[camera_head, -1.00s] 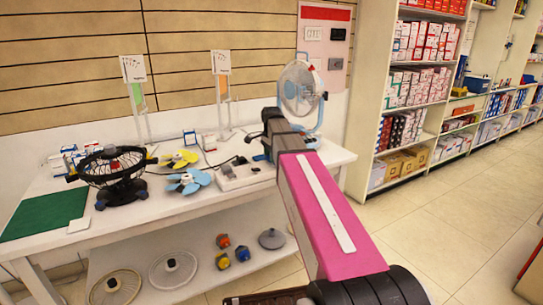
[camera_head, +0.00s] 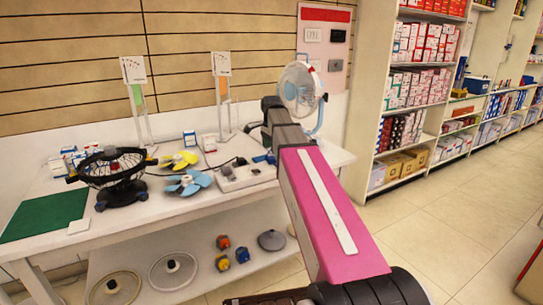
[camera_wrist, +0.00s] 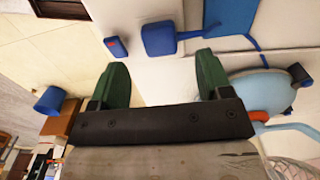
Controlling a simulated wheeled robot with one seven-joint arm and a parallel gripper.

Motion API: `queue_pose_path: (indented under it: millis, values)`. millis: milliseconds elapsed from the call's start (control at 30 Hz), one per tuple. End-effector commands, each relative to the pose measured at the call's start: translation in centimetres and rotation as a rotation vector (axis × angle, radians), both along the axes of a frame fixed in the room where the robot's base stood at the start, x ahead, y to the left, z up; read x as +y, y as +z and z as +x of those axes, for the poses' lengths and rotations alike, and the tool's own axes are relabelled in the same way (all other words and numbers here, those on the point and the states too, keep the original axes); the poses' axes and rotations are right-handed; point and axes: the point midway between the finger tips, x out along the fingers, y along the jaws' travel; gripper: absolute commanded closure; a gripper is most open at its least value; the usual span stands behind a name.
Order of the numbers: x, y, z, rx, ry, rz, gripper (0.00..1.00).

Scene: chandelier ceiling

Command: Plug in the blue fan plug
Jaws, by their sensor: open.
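A light blue fan (camera_head: 300,90) stands at the right end of the white table in the head view, partly behind my arm. Its pale blue base (camera_wrist: 262,84) is right of my gripper in the wrist view. My gripper (camera_wrist: 156,82) is open, its two green fingers wide apart with nothing between them. A blue plug-like block (camera_wrist: 159,38) with a short stub on its right lies beyond the fingertips, apart from them. My arm hides my fingertips in the head view. A white socket strip (camera_head: 245,176) lies on the table.
A wall panel with sockets (camera_head: 326,38) rises behind the fan. A tall shelf (camera_head: 393,130) is right. A small blue and red item (camera_wrist: 115,47) is left of the block.

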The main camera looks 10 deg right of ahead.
Motion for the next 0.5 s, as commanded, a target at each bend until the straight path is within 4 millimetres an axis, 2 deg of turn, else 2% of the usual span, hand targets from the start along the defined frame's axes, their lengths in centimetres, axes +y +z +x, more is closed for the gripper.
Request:
queue_pose_path:
  millis: [100,233,500]
  values:
    - [0.0,2.1,0.1,-0.002,0.000,0.000,0.28]
    - [0.0,3.9,0.1,-0.002,0.000,0.000,0.28]
    - [0.0,5.6,0.0,0.000,0.000,0.000,0.28]
